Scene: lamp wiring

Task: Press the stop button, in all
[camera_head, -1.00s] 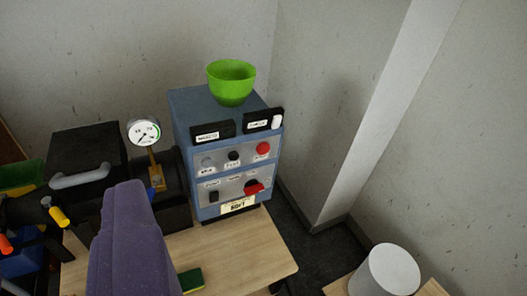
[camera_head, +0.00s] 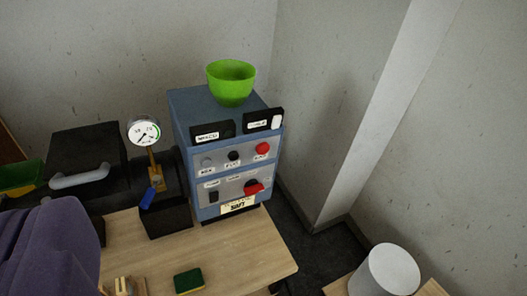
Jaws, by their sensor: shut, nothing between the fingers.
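A blue control box (camera_head: 183,125) stands on the wooden table. A red round button (camera_head: 262,149) sits at the right end of its upper grey panel; its small label is too blurred to read, so I cannot confirm which control is the stop button. A second red control (camera_head: 254,187), partly black and knob-like, sits at the right of the lower panel. Nothing touches either red control. My gripper does not show. A purple part (camera_head: 50,250), which seems to be my arm, fills the lower left corner, well away from the box.
A green bowl (camera_head: 231,82) stands on the box. A pressure gauge (camera_head: 144,132) and a black case (camera_head: 85,150) are to its left. A green-yellow sponge (camera_head: 188,281) lies on the table (camera_head: 235,262). A white cylinder (camera_head: 388,270) stands at lower right.

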